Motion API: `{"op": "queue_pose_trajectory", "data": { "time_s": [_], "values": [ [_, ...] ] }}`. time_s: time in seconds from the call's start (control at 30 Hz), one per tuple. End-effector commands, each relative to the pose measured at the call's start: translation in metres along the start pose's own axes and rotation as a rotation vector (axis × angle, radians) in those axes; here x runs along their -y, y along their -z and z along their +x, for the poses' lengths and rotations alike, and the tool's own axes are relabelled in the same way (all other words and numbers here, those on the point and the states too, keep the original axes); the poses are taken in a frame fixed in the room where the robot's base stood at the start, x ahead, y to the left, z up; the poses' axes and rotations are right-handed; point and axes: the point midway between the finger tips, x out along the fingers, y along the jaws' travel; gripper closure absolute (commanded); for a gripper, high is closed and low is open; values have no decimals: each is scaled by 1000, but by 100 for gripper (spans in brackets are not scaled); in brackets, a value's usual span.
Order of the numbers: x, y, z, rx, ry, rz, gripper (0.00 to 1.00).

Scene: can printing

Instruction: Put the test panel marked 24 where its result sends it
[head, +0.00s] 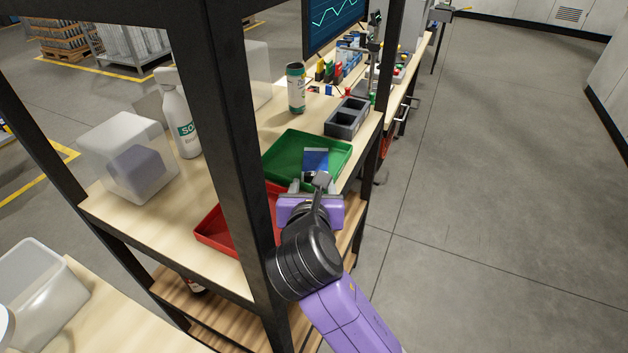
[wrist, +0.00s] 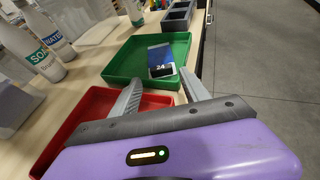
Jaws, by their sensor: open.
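The test panel marked 24 (wrist: 157,53) lies in the green tray (wrist: 120,67), near the tray's right side. It is blue on its far part and pale on its near part, with a black label reading 24. In the head view the panel (head: 316,158) shows just beyond my gripper (head: 309,184). My gripper also shows in the wrist view (wrist: 162,88), with its two fingers apart and nothing between them. It is on the near side of the panel, apart from it. The red tray (head: 215,238) is beside the green tray and empty where visible.
A solvent bottle (head: 181,120) and a clear box (head: 125,155) stand left. A black shelf post (head: 238,150) rises close to my arm. Open floor lies right.

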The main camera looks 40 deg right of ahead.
Motion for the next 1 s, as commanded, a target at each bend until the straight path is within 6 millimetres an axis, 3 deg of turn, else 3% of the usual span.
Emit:
{"op": "queue_pose_trajectory", "data": {
  "time_s": [0.1, 0.3, 1.0],
  "values": [
    [-1, -1, -18, 3, -2, 1, 46],
    [0, -1, -32, 2, -1, 1, 46],
    [0, -2, -33, 3, 0, 2, 46]
  ]
}}
